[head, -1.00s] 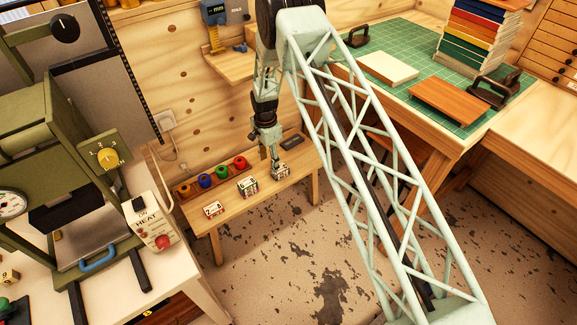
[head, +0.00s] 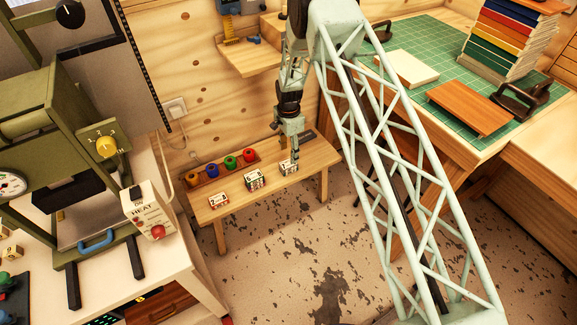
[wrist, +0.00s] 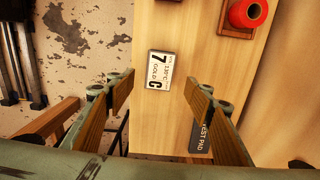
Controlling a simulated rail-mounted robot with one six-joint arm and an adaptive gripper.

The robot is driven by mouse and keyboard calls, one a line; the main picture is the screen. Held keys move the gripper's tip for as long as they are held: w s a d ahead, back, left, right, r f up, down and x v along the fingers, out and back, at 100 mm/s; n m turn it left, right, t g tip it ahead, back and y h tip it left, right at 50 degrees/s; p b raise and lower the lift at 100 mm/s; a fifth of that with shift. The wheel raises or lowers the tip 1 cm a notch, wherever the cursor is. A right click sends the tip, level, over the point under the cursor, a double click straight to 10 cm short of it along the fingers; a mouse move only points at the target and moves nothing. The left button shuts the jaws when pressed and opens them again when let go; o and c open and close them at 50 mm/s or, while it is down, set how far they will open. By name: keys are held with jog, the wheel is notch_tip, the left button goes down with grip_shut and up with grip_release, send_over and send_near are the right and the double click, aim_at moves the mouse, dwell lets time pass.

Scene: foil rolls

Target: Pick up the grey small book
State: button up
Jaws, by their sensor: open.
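The dark grey small book (wrist: 201,138), marked "TEST PAD", lies on the low wooden bench (wrist: 217,75) in the wrist view, partly hidden by the right-hand finger. In the head view it is the small dark slab (head: 308,136) near the bench's back right end. My gripper (wrist: 162,90) is open and empty, its wood-faced fingers apart. In the head view my gripper (head: 290,158) is low over the bench's right part, in front of the book. A white labelled block (wrist: 160,70), marked "7 GOLD", shows just beyond the fingertips in the wrist view.
Two more labelled blocks, one left (head: 219,201) and one middle (head: 253,180), stand along the bench. Behind them is a rack of coloured rolls (head: 230,163). A green-matted table (head: 420,70) is at right, a heat press (head: 100,215) at left.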

aim_at(288, 163)
jog(key=shift+f, duration=1)
jog(key=shift+s+a+f+b, duration=0.1)
jog(key=shift+f+b, duration=0.35)
jog(key=shift+f, duration=0.85)
jog(key=shift+s+f+b, duration=0.1)
jog(key=shift+f+b, duration=0.3)
jog(key=shift+f, duration=0.9)
jog(key=shift+c, duration=0.3)
jog(key=c, duration=0.9)
jog(key=shift+r, duration=0.1)
jog(key=shift+w+r+p, duration=0.1)
jog(key=shift+r+p, duration=0.4)
jog(key=shift+r, duration=1.1)
jog(key=shift+s+r, duration=0.15)
jog(key=shift+s, duration=0.1)
jog(key=s, duration=0.5)
jog(key=s+d+r+p, duration=0.1)
jog(key=s, duration=0.4)
jog(key=s+p, duration=0.1)
jog(key=s, duration=0.4)
jog(key=shift+s+d+r, duration=0.15)
jog(key=shift+s+d, duration=0.1)
jog(key=shift+d, duration=0.1)
